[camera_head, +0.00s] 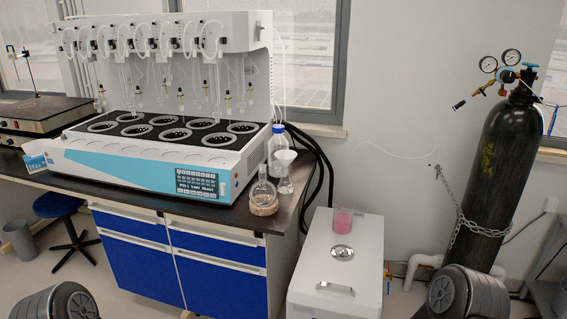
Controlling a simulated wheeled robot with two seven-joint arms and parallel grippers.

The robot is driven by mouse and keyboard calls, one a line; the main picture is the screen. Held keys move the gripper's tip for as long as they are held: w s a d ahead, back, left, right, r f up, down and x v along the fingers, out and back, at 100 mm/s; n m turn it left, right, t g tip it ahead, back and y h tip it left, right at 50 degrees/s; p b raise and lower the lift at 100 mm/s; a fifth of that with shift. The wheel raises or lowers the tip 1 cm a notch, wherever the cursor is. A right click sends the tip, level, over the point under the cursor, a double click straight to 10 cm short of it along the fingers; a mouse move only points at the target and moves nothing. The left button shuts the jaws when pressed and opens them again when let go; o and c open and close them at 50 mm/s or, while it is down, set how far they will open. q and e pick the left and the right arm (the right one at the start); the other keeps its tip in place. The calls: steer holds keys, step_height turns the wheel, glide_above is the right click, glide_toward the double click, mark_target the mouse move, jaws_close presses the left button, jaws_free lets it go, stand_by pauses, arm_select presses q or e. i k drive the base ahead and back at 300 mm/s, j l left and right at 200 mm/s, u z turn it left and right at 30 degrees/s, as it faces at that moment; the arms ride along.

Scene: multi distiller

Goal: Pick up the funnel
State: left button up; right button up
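A white funnel (286,156) sits with its wide mouth up in the neck of a small clear glass flask (285,184), near the right end of the dark bench top. A round-bottom flask (263,196) on a cork-coloured ring stands just left and in front of it. Dark rounded parts of my two arms show at the bottom left and bottom right edges. Both are far from the funnel. No gripper fingers are in the frame.
A large multi-position distiller (140,170) fills most of the bench (285,215). A blue-capped bottle (277,143) stands behind the funnel. Right of the bench is a white box (330,250) with a beaker of pink liquid (343,218), then a chained black gas cylinder (487,165).

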mark_target(285, 157)
steer(key=i+j+z, duration=0.2)
steer(key=i+j, duration=1.25)
